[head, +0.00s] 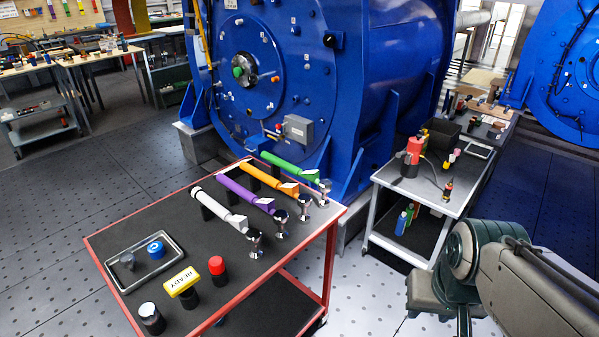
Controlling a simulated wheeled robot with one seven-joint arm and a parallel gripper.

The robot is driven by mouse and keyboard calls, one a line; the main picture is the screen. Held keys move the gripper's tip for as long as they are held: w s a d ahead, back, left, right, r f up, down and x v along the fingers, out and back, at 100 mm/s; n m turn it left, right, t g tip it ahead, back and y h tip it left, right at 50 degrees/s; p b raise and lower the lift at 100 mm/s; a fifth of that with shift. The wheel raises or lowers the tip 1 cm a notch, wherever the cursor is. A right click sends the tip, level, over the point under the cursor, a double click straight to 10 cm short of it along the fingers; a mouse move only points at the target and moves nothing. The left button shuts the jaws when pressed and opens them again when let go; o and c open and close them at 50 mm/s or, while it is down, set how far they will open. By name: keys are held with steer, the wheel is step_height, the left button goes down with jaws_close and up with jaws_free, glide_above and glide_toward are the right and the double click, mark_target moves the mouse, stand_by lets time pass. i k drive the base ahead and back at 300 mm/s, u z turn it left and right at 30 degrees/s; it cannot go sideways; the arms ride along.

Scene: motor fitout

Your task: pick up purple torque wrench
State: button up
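The purple torque wrench (243,194) lies on the dark top of the red-framed cart (190,221), its metal head toward the right front. It is between a white wrench (217,210), nearer the front left, and an orange wrench (264,180), farther back. A green wrench (287,166) lies behind the orange one. The wrenches are roughly parallel, with gaps between their handles. My arm shows at the lower right, well apart from the wrenches. I cannot make out my gripper's fingers in this view.
A metal tray (134,281) with a blue round item, a yellow READY block (183,283), a red-topped cylinder (217,268) and a dark cylinder (152,318) occupy the cart's front. The big blue motor (385,80) stands close behind. A grey cart (425,172) stands right.

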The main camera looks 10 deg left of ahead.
mark_target(280, 217)
steer(key=i, duration=0.65)
steer(key=u, duration=0.9)
steer(key=i, duration=0.6)
steer(key=u, duration=0.65)
